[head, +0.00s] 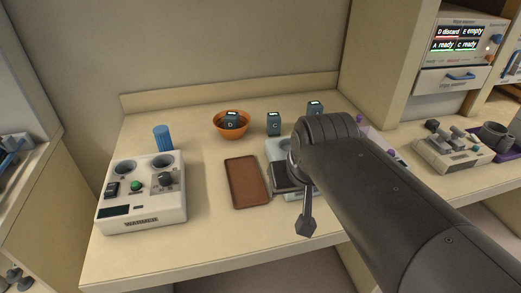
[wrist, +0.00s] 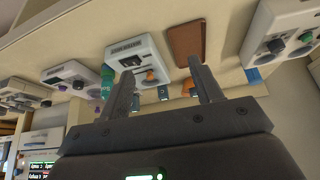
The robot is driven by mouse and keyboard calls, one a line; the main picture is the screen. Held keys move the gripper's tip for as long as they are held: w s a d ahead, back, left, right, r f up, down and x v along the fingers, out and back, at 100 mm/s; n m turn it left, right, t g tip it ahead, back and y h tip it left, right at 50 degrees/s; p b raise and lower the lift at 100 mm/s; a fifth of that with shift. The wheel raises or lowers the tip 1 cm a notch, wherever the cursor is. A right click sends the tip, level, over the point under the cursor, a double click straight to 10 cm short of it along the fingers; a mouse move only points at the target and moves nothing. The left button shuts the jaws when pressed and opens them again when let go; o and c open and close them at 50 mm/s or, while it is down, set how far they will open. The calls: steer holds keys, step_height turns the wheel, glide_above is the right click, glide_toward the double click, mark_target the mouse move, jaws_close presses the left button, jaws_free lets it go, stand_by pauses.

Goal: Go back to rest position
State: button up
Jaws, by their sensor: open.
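My gripper (head: 306,226) hangs over the front of the worktop in the head view, with my dark arm reaching in from the lower right. In the wrist view my gripper (wrist: 160,66) shows two grey fingers set well apart, with nothing held between them. The worktop appears upside down beyond the fingers there. In the head view, a white device (head: 277,149) stands behind the end of my arm and is partly hidden by it.
A brown tray (head: 246,182) lies left of my gripper, and a white warmer (head: 142,205) stands further left beside a blue cylinder (head: 163,138). An orange bowl (head: 231,131) holds block D (head: 231,119). Block C (head: 274,124) stands behind. Another device (head: 453,152) is right.

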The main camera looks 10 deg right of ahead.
steer(key=shift+n, duration=0.4)
steer(key=s, duration=0.1)
steer(key=s+a+f, duration=0.1)
steer(key=s, duration=0.1)
steer(key=shift+s+a+f, duration=0.15)
steer(key=shift+a+f, duration=0.15)
steer(key=shift+a, duration=0.05)
